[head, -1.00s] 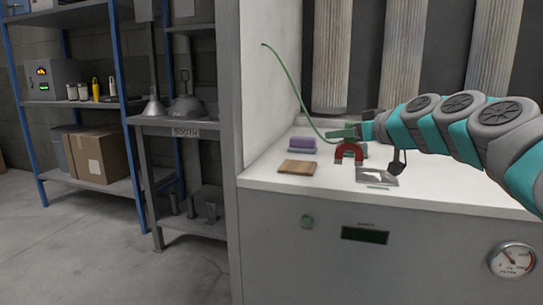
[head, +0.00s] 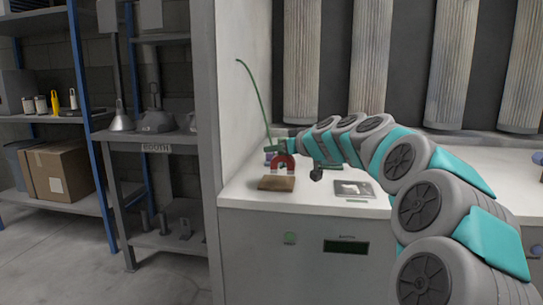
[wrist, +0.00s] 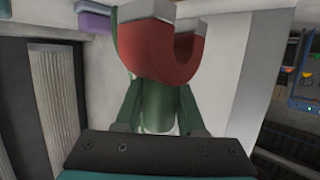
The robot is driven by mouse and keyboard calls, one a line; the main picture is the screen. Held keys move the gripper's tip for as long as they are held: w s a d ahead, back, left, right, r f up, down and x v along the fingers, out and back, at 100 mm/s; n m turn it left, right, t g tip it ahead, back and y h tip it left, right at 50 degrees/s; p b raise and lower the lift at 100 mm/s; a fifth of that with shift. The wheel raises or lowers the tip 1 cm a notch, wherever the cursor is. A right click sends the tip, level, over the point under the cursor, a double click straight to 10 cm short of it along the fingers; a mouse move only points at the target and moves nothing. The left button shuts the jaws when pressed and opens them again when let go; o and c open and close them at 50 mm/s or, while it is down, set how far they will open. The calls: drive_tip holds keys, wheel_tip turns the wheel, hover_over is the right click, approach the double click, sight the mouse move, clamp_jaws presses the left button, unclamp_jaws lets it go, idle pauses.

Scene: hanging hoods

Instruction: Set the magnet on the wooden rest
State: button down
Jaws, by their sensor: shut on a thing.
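The red horseshoe magnet (head: 284,158) has grey tips that point down in the head view. My gripper (head: 275,148) is shut on it, with the green fingers (wrist: 157,108) at its curved part in the wrist view. There the magnet (wrist: 160,62) fills the top middle. The wooden rest (head: 276,184) is a flat brown block near the front left of the white worktop. In the head view the magnet's tips appear just above the rest's back edge; I cannot tell whether they touch. The rest does not show clearly in the wrist view.
A purple block (wrist: 94,22) is close by, mostly hidden behind the magnet in the head view. A grey plate with a white patch (head: 353,189) lies to the right on the worktop (head: 232,190). A thin green curved line (head: 258,92) rises above my gripper.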

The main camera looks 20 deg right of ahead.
drive_tip(key=shift+w+f+p, duration=0.35)
drive_tip(key=shift+w+f, duration=1.45)
drive_tip(key=shift+f, duration=0.05)
drive_tip(key=shift+f, duration=0.15)
drive_tip(key=c, duration=0.5)
unclamp_jaws()
drive_tip(key=shift+r, duration=0.3)
drive_tip(key=b+v, duration=0.1)
drive_tip(key=v, duration=1.1)
drive_tip(key=shift+f, duration=0.1)
